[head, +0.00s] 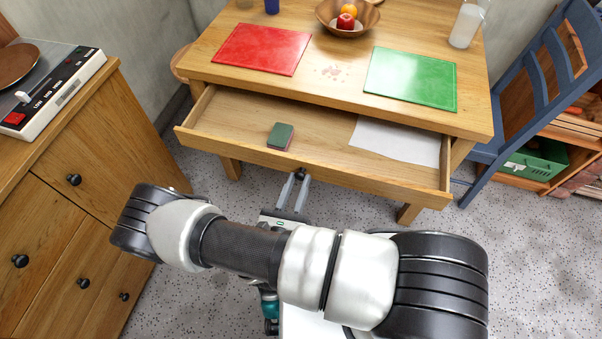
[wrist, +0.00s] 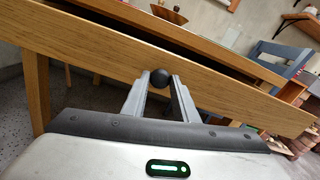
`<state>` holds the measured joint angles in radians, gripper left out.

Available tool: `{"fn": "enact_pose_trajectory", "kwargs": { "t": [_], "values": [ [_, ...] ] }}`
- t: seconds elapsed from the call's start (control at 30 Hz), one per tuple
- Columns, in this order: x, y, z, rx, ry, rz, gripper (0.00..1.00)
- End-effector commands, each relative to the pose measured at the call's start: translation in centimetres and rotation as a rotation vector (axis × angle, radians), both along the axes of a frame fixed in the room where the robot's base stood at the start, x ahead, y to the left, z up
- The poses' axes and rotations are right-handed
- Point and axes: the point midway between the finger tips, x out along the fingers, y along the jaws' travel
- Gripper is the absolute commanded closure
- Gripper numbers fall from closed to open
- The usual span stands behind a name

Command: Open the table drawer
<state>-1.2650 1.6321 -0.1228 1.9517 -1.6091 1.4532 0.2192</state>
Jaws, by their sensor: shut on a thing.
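The wooden table (head: 330,85) stands ahead of me, and its drawer (head: 300,177) is pulled well out towards me. Inside the drawer lie a green sponge (head: 281,135) and a white sheet of paper (head: 395,140). My gripper (head: 299,176) is at the middle of the drawer front, shut on the dark round knob. In the wrist view the knob (wrist: 159,78) sits between the two grey fingertips, against the wooden drawer front (wrist: 220,90).
On the tabletop are a red mat (head: 262,48), a green mat (head: 411,77), a fruit bowl (head: 345,25) and a glass bottle (head: 466,25). A wooden cabinet (head: 100,150) stands close on the left. A blue chair (head: 530,90) stands at the right.

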Motion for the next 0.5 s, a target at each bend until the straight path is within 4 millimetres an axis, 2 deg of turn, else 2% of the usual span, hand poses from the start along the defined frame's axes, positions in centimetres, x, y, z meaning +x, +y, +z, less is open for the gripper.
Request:
{"fn": "enact_pose_trajectory", "kwargs": {
  "t": [0.43,0.47,0.5],
  "values": [
    [-0.33,0.09,-0.02,0.001,0.0,0.0,1.0],
    [-0.33,0.09,-0.02,0.001,0.0,0.0,0.69],
    [-0.33,0.09,-0.02,0.001,0.0,0.0,0.62]
  ]
}}
